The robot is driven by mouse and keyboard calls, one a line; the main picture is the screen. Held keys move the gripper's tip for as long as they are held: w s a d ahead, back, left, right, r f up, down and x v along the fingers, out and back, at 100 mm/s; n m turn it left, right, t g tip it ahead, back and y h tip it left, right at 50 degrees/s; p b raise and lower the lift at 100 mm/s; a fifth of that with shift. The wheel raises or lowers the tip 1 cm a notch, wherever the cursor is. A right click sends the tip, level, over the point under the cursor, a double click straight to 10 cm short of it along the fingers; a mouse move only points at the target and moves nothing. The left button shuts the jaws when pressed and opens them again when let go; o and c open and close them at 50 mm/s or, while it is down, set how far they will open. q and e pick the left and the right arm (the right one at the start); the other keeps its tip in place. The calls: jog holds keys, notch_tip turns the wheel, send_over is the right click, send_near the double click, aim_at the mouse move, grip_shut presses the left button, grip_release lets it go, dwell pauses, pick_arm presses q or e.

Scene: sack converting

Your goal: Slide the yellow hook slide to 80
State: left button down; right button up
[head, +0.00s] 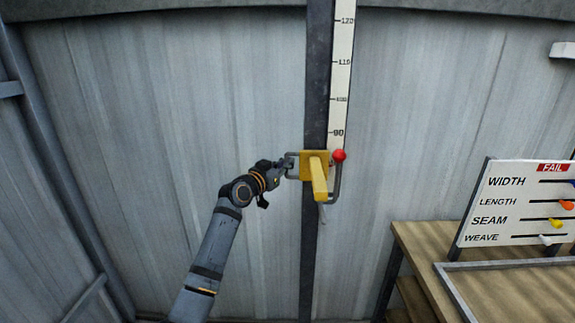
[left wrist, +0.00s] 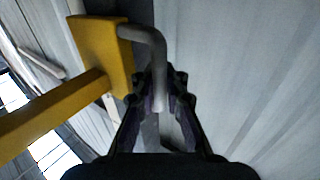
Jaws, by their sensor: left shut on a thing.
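The yellow hook slide (head: 319,178) sits on a dark upright rail (head: 317,80), its hook pointing toward me. A red ball (head: 339,156) tops the grey bent rod at its right, just below the 90 mark of the white scale (head: 342,75). No 80 mark shows; the slide and ball cover the scale's lower end. My left gripper (head: 287,166) is at the slide's left side, shut on its grey bar handle. In the left wrist view the grey handle (left wrist: 158,75) runs between the fingers (left wrist: 160,85), beside the yellow block (left wrist: 100,52). My right gripper is not in view.
A wooden bench (head: 420,240) stands at the lower right. It bears a white board (head: 515,200) with WIDTH, LENGTH, SEAM and WEAVE rows and a grey frame (head: 455,290). Grey corrugated wall (head: 170,90) lies behind the rail.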

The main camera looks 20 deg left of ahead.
pick_arm(q)
jog(key=c, duration=1.7)
grip_release()
jog(key=shift+s+f, duration=0.1)
jog(key=shift+f, duration=0.5)
jog(key=shift+c, duration=0.2)
jog(key=shift+o, duration=0.3)
jog(key=shift+s+a+r, duration=0.1)
jog(key=shift+s+r, duration=0.1)
jog(key=shift+r, duration=0.15)
jog(key=v, duration=1.2)
